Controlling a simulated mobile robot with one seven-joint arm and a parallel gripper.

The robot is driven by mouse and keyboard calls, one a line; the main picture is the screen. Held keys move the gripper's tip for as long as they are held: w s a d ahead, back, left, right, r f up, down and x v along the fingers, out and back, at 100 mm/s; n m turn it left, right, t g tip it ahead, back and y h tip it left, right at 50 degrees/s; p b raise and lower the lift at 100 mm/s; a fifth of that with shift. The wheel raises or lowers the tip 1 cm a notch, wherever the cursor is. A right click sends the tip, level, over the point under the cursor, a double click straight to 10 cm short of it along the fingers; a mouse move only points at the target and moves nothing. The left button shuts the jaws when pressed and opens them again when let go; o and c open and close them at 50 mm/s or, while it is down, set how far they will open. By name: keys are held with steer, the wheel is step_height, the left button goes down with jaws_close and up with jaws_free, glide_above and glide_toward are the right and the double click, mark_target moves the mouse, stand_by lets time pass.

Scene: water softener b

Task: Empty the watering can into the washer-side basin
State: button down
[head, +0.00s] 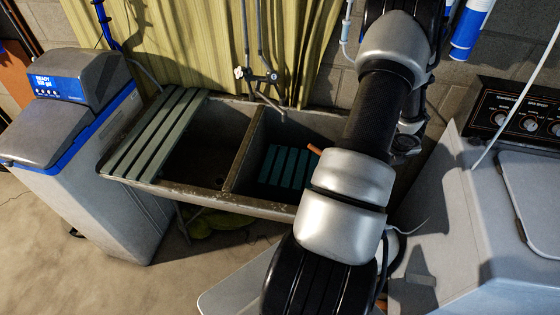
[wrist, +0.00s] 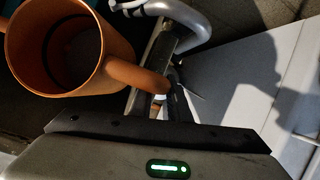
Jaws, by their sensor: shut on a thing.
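The watering can (wrist: 90,50) is copper-orange, with its open mouth and dark inside facing the wrist camera. Its handle (wrist: 135,76) runs to my gripper (wrist: 160,105), which is shut on it. In the head view only a small orange piece of the can (head: 315,150) shows beside my arm; the rest of it and my gripper are hidden. The washer-side basin (head: 310,124) is the right half of the double sink, partly covered by my arm, with a teal slatted rack (head: 284,167) inside. I cannot tell whether the can holds water.
The left basin (head: 205,150) has a green slatted board (head: 160,130) across its left end. A tap (head: 262,76) stands at the back. The washer (head: 480,210) is at the right, the water softener (head: 85,150) at the left. A curtain (head: 200,40) hangs behind.

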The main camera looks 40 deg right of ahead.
steer(key=shift+w+a+f+b, duration=0.15)
steer(key=shift+w+f+b, duration=0.1)
steer(key=shift+b, duration=0.2)
steer(key=w+a+g+h+b, duration=0.1)
steer(key=b, duration=0.3)
steer(key=shift+g+b, duration=0.3)
steer(key=shift+b, duration=0.1)
steer(key=shift+n+g+h, duration=0.4)
steer(key=shift+g+h, duration=0.2)
steer(key=shift+h, duration=0.2)
steer(key=r, duration=0.1)
steer(key=w+a+r, duration=0.1)
steer(key=r, duration=0.1)
steer(key=w+a+r, duration=0.1)
steer(key=shift+r+b, duration=0.15)
steer(key=shift+b, duration=0.15)
steer(key=w+a+r+n+g+h, duration=0.1)
steer(key=w+a+r+g+h, duration=0.2)
steer(key=r, duration=0.7)
steer(key=shift+w+a+r+h, duration=0.3)
steer(key=shift+w+a+h, duration=0.1)
steer(key=shift+w+a, duration=0.9)
steer(key=shift+w+a+r+b, duration=0.1)
steer(key=shift+w+r+b, duration=0.1)
steer(key=shift+b, duration=0.1)
